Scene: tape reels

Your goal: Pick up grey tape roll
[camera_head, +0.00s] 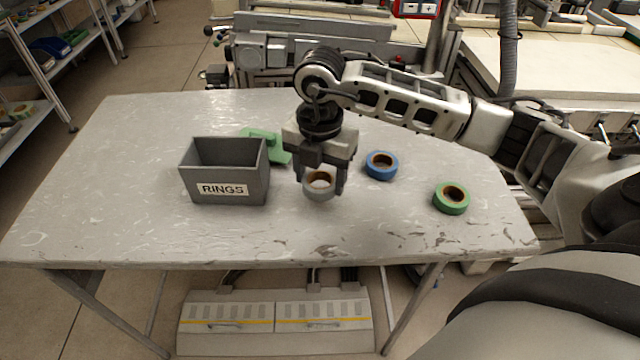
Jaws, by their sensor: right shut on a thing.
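The grey tape roll (319,191) is on or just above the table, right of the grey bin; I cannot tell whether it touches the tabletop. Its brown inner core shows at the top. My right gripper (321,188) points down over it and is shut on it, with a finger on each side. The gripper body hides part of the roll's far side. My left gripper is not in view.
A grey bin labelled RINGS (224,189) stands left of the gripper. A green object (277,151) lies partly hidden behind it. A blue tape roll (382,166) and a green tape roll (451,199) lie to the right. The table's (100,190) left side is clear.

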